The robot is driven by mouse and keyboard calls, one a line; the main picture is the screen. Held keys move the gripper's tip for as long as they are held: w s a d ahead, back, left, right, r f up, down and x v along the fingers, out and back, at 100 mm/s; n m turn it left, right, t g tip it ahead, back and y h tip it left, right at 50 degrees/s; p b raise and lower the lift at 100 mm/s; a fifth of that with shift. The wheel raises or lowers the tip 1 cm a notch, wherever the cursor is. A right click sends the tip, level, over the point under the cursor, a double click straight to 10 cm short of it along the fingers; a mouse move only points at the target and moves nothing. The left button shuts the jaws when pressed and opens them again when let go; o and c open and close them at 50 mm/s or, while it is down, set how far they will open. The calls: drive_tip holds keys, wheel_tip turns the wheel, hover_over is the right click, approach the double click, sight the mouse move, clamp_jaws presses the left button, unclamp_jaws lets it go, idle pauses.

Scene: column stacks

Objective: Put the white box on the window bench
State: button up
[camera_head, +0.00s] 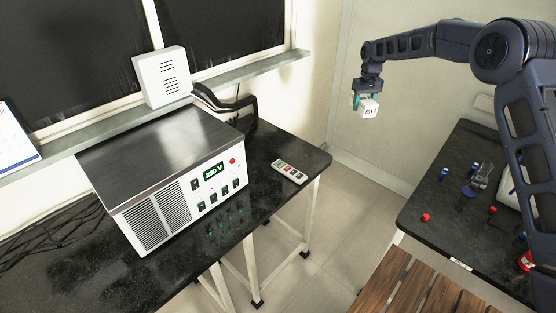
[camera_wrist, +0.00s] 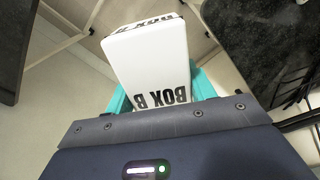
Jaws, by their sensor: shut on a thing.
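My gripper (camera_head: 362,102) is shut on a small white box (camera_head: 370,109) and holds it in the air over the gap between two dark benches. In the wrist view the white box (camera_wrist: 150,62) carries the black letters "BOX B" and sits between the teal fingers of my gripper (camera_wrist: 161,92). The window bench (camera_head: 100,262) has a black top and stands at the left under the windows. The box is to the right of this bench and apart from it.
A large power unit (camera_head: 150,222) fills much of the window bench, with cables (camera_head: 45,230) at left and a remote-like device (camera_head: 290,170) near the right end. A white vented box (camera_head: 162,76) stands by the sill. Another black bench (camera_head: 450,215) at right holds small bottles. A wooden slatted surface (camera_head: 400,285) lies in front.

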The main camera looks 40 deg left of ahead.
drive_tip(key=s+a+n, duration=0.4)
drive_tip(key=s+a, duration=0.7)
drive_tip(key=a, duration=0.5)
drive_tip(key=n, duration=0.3)
hover_over(276, 150)
wheel_tip(276, 150, down, 20)
drive_tip(key=shift+w+a+f, duration=0.1)
drive_tip(key=shift+a, duration=0.05)
drive_tip(key=shift+f, duration=0.2)
drive_tip(key=o, duration=1.2)
drive_tip(key=shift+c, duration=0.2)
wheel_tip(276, 150, up, 12)
drive_tip(key=shift+r, duration=0.2)
